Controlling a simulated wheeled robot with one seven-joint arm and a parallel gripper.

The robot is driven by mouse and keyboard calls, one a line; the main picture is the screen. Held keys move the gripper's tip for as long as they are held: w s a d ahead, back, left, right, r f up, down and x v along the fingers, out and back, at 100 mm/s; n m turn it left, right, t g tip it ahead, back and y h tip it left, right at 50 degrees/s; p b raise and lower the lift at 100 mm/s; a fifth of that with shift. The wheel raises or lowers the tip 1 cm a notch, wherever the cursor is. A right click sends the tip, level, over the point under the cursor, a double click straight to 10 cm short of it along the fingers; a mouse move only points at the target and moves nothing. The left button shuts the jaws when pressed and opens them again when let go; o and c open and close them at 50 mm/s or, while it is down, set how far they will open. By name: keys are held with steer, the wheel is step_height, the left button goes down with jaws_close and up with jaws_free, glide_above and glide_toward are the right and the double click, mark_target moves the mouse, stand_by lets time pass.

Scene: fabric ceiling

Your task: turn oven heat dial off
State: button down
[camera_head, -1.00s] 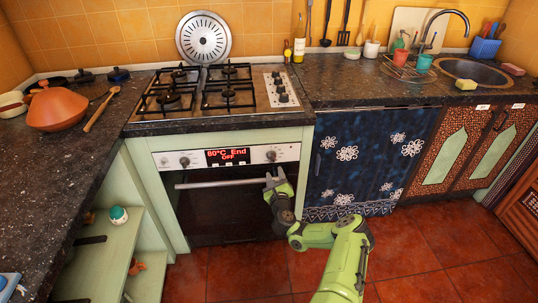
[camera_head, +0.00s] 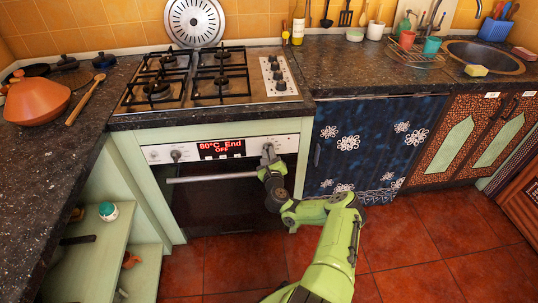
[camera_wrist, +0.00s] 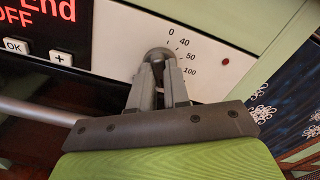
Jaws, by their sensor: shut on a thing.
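The oven's white control panel (camera_head: 158,153) has a dial at each end and a red display (camera_head: 221,148) reading "80°C End OFF". My gripper (camera_head: 267,156) is at the right-hand dial and covers much of it in the head view. In the wrist view my gripper (camera_wrist: 160,72) is shut on the grey heat dial (camera_wrist: 157,53), with a finger on either side. The printed marks 0, 40, 50 and 100 show above and to the right of the dial. Where the dial's pointer stands cannot be told.
The oven door handle (camera_head: 212,178) runs just below the panel. A gas hob (camera_head: 215,80) is above, within the dark worktop (camera_head: 45,165). A blue patterned curtain (camera_head: 365,150) hangs right of the oven. The tiled floor (camera_head: 235,265) in front is clear.

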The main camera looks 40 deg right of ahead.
steer(key=shift+n, duration=0.3)
steer(key=n+p, duration=0.1)
steer(key=n, duration=0.6)
steer(key=shift+w+a+n+p, duration=0.1)
steer(key=shift+n+p, duration=0.2)
steer(key=n, duration=0.3)
steer(key=shift+n, duration=0.3)
steer(key=n, duration=0.4)
steer(key=shift+f+n, duration=0.15)
steer(key=shift+n, duration=0.15)
steer(key=n, duration=0.6)
steer(key=shift+f+b, duration=0.15)
steer(key=shift+b, duration=0.25)
steer(key=n+b, duration=0.1)
steer(key=n, duration=0.2)
steer(key=shift+f+n, duration=0.1)
steer(key=shift+n, duration=0.3)
steer(key=shift+s+n+b, duration=0.2)
steer(key=shift+n+b, duration=0.65)
steer(key=shift+n, duration=0.95)
steer(key=shift+f, duration=0.1)
